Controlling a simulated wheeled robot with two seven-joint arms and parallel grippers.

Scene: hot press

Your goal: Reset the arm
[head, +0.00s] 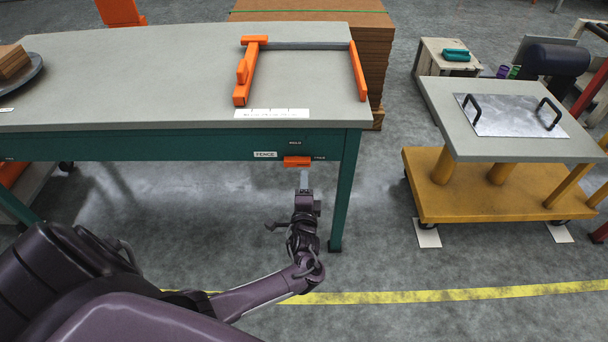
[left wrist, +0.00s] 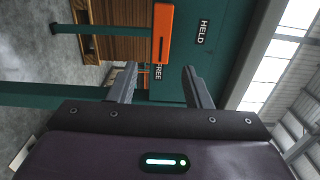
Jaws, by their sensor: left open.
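My left arm reaches from the lower left of the head view to the front of the green-edged table. My left gripper (head: 305,180) points up just below an orange switch (head: 297,161) on the table's front face. In the left wrist view the gripper (left wrist: 160,84) is open with nothing between its fingers. The orange switch (left wrist: 162,35) shows ahead of them, apart from the fingertips, between a "HELD" label (left wrist: 203,31) and a "FREE" label (left wrist: 158,72). My right gripper is not in view.
The grey tabletop (head: 170,80) carries an orange fence frame (head: 244,75) and a round tray (head: 30,80) with brown boards. A stack of brown boards (head: 370,50) stands behind. A yellow cart (head: 470,190) with a metal plate (head: 515,115) stands right. Floor between is clear.

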